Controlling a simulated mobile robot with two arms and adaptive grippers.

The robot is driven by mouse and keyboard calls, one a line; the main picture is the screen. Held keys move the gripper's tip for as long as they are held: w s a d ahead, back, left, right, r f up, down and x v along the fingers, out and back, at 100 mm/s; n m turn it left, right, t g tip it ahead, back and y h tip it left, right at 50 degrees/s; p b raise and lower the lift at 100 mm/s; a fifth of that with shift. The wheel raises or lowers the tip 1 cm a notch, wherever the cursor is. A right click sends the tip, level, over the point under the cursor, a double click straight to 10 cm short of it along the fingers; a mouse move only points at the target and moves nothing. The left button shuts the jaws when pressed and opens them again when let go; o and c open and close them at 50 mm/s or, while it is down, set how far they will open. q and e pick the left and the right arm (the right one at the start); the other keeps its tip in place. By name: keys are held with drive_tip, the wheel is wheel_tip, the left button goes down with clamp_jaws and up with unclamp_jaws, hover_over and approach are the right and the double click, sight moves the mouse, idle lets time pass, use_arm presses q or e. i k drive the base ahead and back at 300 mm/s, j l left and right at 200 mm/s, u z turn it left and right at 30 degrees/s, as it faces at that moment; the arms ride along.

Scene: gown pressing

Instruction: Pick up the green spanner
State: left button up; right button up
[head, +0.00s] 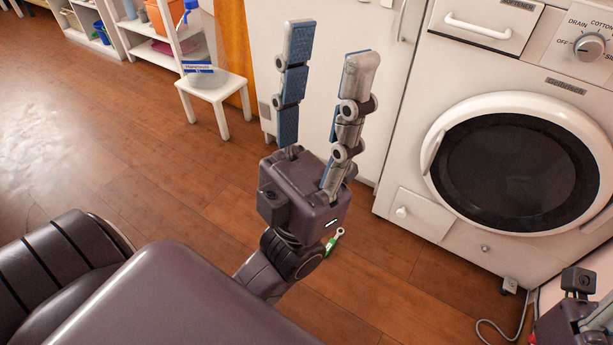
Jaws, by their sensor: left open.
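The green spanner (334,241), a small green and white piece, shows just beyond the wrist of my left arm, low over the wooden floor. Part of it is hidden behind the wrist, and I cannot tell exactly what it rests on. My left gripper (331,45) is open and empty, its two fingers spread and pointing up the picture, away from the spanner. Part of my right gripper (582,295) shows at the bottom right corner. Its fingertips are cut off by the frame edge.
A white washing machine (408,165) with a round dark door stands at the right. A white stool (217,90) with a blue-labelled item stands at the upper left, near white shelves (127,27). A cable (495,328) lies at lower right. The wooden floor at left is clear.

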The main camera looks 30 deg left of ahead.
sight(331, 243)
drive_tip(key=u, duration=0.75)
drive_tip(key=i+j, duration=0.1)
drive_tip(key=i, duration=0.15)
